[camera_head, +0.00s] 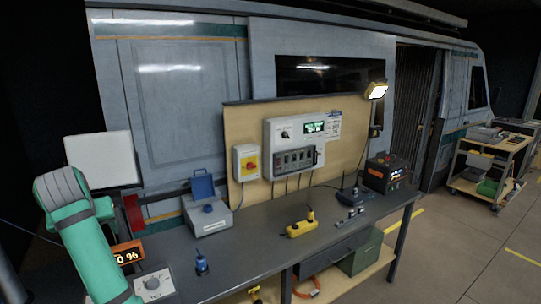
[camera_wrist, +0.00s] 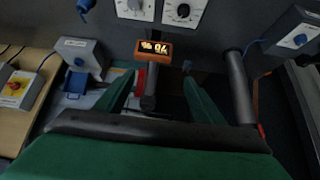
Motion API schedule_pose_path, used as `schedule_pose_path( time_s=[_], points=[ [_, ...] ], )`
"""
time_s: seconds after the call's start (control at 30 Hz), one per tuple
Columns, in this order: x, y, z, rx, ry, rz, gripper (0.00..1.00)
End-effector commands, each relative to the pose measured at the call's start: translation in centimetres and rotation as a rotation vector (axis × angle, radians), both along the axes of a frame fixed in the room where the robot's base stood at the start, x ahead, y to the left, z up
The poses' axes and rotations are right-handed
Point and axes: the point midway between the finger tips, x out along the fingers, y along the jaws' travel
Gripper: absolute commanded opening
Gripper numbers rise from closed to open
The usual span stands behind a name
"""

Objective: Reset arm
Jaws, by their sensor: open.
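My green arm shows at the left of the head view, at the left end of the dark workbench (camera_head: 246,254); the gripper itself cannot be made out there. In the wrist view my gripper (camera_wrist: 160,92) has its two green fingers spread apart with nothing between them. An orange display box (camera_wrist: 152,50) shows lit digits beyond the fingertips, and it also shows in the head view (camera_head: 127,254), partly behind my arm. A dial box (camera_head: 154,284) sits next to it on the bench.
A grey box with a blue lid (camera_head: 207,216), a yellow device (camera_head: 301,226), a router (camera_head: 355,191) and a black power unit (camera_head: 385,174) stand along the bench. A panel with a control box (camera_head: 295,145) rises behind. A cart (camera_head: 487,170) stands at right; the floor before it is open.

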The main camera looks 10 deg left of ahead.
Motion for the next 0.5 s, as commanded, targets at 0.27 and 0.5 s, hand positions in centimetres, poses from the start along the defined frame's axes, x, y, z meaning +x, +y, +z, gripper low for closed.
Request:
schedule_pose_path(
  time_s=[0.27,0.5],
  points=[
    [1.4,-0.7,-3.6,0.022,0.001,-0.011,0.63],
    [2.8,-1.8,-8.0,0.055,0.0,-0.027,0.63]
  ],
)
